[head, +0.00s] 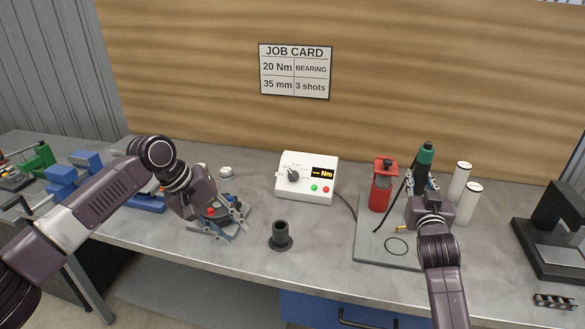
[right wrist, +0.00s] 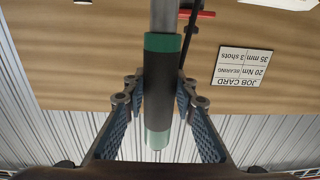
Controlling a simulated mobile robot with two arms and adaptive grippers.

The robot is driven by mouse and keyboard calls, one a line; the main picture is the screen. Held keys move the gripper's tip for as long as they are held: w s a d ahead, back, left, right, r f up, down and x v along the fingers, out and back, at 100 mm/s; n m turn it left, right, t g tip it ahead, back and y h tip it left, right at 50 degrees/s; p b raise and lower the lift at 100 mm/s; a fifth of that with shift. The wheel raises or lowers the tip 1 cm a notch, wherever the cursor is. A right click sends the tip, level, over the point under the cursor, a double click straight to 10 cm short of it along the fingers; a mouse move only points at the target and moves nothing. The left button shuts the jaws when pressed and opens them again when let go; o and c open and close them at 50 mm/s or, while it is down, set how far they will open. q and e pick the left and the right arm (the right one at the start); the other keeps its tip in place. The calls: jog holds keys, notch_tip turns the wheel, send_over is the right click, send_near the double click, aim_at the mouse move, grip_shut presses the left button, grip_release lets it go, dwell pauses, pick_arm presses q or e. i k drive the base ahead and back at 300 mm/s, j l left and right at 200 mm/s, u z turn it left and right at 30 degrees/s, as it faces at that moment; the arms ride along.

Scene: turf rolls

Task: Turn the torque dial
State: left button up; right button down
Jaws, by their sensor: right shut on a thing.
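The torque dial (head: 293,176) is a dark round knob on the left of a white control box (head: 290,196), which stands at the back middle of the bench. My left gripper (head: 226,219) is low over the bench, to the left of and nearer than the box, apart from the dial. Its fingers are spread and I see nothing between them. My right gripper (head: 432,187) is shut on an upright green and black power tool (head: 425,156). The right wrist view shows the tool (right wrist: 159,95) between the two finger pads.
A dark cylindrical holder (head: 281,237) stands in front of the box. The job card (head: 294,71) on the wall reads 20 Nm. A black stand (head: 560,235) is far right.

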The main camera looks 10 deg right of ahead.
aim_at(294, 176)
jog(key=i+l, duration=0.25)
jog(key=i, duration=0.15)
jog(key=i+l, duration=0.2)
jog(key=i, duration=0.2)
jog(key=i+l, duration=0.25)
jog(key=i, duration=0.2)
